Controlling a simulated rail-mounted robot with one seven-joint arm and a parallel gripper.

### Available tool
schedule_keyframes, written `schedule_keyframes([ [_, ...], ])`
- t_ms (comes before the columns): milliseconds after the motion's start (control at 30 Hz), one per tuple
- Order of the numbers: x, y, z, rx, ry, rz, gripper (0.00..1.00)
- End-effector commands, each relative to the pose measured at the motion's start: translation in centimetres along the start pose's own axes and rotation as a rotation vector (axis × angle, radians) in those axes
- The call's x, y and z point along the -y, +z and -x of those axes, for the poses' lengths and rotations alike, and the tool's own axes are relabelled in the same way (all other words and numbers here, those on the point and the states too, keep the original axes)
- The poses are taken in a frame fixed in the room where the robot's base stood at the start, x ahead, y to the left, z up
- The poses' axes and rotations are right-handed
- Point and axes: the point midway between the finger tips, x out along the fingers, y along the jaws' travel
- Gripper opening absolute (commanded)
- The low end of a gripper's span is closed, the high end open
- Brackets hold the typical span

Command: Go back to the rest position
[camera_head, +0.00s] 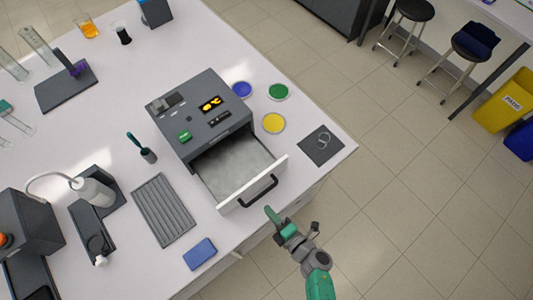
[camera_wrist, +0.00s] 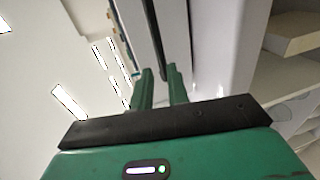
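My gripper (camera_head: 272,213) is at the front of the dark grey rig (camera_head: 209,112), just in front of and below the open drawer (camera_head: 236,166). The drawer is pulled well out and its tray looks empty. Its white front carries a black handle (camera_head: 260,191). In the head view the fingertips appear close to the handle but apart from it. In the wrist view my gripper (camera_wrist: 162,80) shows two green fingers with a gap between them, and nothing is clearly held. A dark bar, likely the handle, shows beyond the fingertips.
Blue, green and yellow discs (camera_head: 273,123) lie right of the rig. A dark mat with rings (camera_head: 321,145) is near the table's right edge. A blue box (camera_head: 199,252) and a grey ribbed tray (camera_head: 164,210) lie to the left. The floor (camera_head: 420,200) on the right is clear.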

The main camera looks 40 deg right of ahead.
Motion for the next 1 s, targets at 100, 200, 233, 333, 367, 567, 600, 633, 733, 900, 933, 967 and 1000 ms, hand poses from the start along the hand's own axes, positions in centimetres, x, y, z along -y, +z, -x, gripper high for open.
schedule_keyframes([
  [100, 0.0, 0.0, 0.0, 0.0, 0.0, 0.0, 0.17],
  [200, 0.0, 0.0, 0.0, 0.0, 0.0, 0.0, 0.17],
  [233, 0.0, 0.0, 0.0, 0.0, 0.0, 0.0, 0.17],
  [333, 0.0, 0.0, 0.0, 0.0, 0.0, 0.0, 0.17],
  [367, 0.0, 0.0, 0.0, 0.0, 0.0, 0.0, 0.17],
  [567, -1.5, 0.9, -0.9, 0.016, 0.02, 0.002, 0.17],
  [600, -3.2, 1.9, -1.7, 0.036, 0.044, 0.0, 0.17],
  [633, -4.9, 2.7, -2.6, 0.053, 0.067, -0.002, 0.17],
  [733, -12.7, 5.6, -5.7, 0.123, 0.176, -0.038, 0.17],
  [900, -27.8, 7.6, -9.4, 0.195, 0.391, -0.191, 0.17],
  [933, -30.6, 7.6, -9.8, 0.198, 0.43, -0.228, 0.17],
  [967, -33.3, 7.4, -10.1, 0.196, 0.469, -0.27, 0.17],
  [1000, -37.0, 6.9, -10.3, 0.19, 0.519, -0.328, 0.17],
])
